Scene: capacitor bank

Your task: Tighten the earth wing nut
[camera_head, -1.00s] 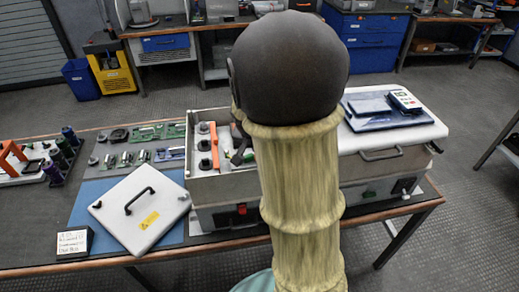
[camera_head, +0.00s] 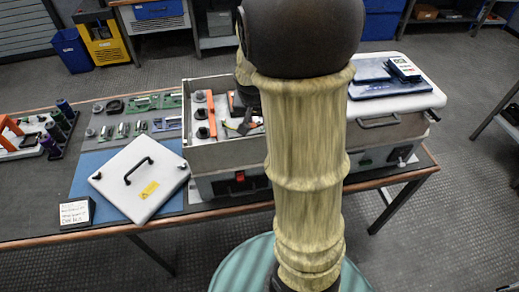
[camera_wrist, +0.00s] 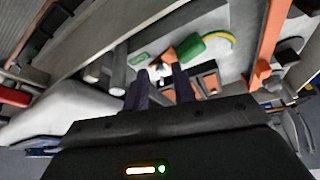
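In the wrist view, my gripper (camera_wrist: 161,82) reaches into the open capacitor cabinet with two dark fingers set apart. A green sleeve with a yellow-green earth wire (camera_wrist: 190,50) lies just beyond the fingertips. A small pale and reddish piece (camera_wrist: 166,57) sits beside the sleeve. I cannot make out the earth wing nut clearly, nor whether the fingers touch anything. In the head view, the open cabinet (camera_head: 228,156) stands on the bench, and my arm hides much of its right side and the gripper's fingertips.
An orange bar (camera_head: 211,113) and dark round-topped parts stand inside the cabinet. The removed white cover (camera_head: 137,195) lies on a blue mat to the left. A meter (camera_head: 404,69) rests on the closed right-hand lid. Electronic parts and a small label card (camera_head: 76,213) are also on the bench.

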